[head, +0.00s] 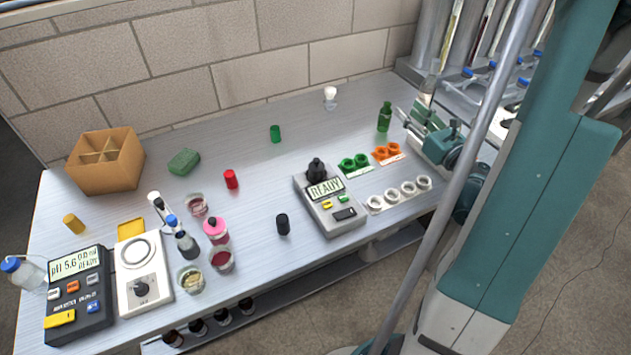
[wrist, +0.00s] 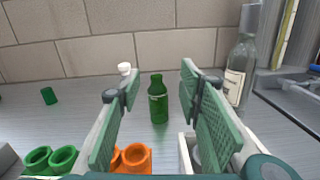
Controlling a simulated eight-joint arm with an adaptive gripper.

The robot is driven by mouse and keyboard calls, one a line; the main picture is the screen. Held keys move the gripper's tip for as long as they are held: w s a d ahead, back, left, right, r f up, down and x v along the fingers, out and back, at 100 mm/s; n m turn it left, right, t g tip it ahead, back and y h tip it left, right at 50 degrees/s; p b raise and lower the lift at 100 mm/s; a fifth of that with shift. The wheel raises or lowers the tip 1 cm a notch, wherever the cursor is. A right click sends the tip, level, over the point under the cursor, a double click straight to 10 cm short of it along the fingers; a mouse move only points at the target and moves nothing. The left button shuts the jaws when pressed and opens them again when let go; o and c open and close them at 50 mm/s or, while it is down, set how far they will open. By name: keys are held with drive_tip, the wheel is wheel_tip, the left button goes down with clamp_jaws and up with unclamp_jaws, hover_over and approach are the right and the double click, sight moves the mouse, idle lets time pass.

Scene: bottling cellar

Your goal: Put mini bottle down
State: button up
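The mini bottle, small and green, (head: 384,117) stands upright on the grey bench, near its back right. It also shows in the wrist view (wrist: 158,104), centred in the gap between my fingers and a little beyond the tips. My gripper (head: 415,112) is open, with its green pads (wrist: 160,86) wide apart and nothing between them. It is just right of the bottle in the head view, and I see no contact. The bottle's whole height shows in both views.
Green rings (head: 354,162), orange rings (head: 386,152) and white rings (head: 400,195) lie close by. A large labelled bottle (wrist: 240,72) stands right of my fingers, with a white-walled box (wrist: 184,155) below. A white-topped vial (head: 330,98) stands further left. Bench left of the mini bottle is mostly clear.

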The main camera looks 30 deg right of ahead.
drive_tip(key=w+a+r+m+g+h, duration=0.15)
drive_tip(key=a+r+m+h, duration=0.3)
drive_tip(key=r+m, duration=0.6)
drive_tip(key=w+a+r+m+h, duration=0.3)
drive_tip(key=a+r+m+h, duration=0.15)
drive_tip(key=r+m, duration=0.55)
drive_tip(key=s+a+f+m+g+y, duration=0.3)
drive_tip(key=s+a, duration=0.4)
drive_tip(key=a, duration=0.4)
drive_tip(key=s+a+f+m+g+y, duration=0.3)
drive_tip(key=s+a+f+m, duration=0.3)
drive_tip(key=a, duration=0.6)
drive_tip(key=s+a+f+m+g+y, duration=0.3)
drive_tip(key=s+a, duration=0.6)
drive_tip(key=a, duration=0.3)
wheel_tip(320, 180, down, 4)
drive_tip(key=shift+a+r+m+g+y, duration=0.15)
drive_tip(key=shift+m+g+y, duration=0.25)
drive_tip(key=shift+m, duration=0.75)
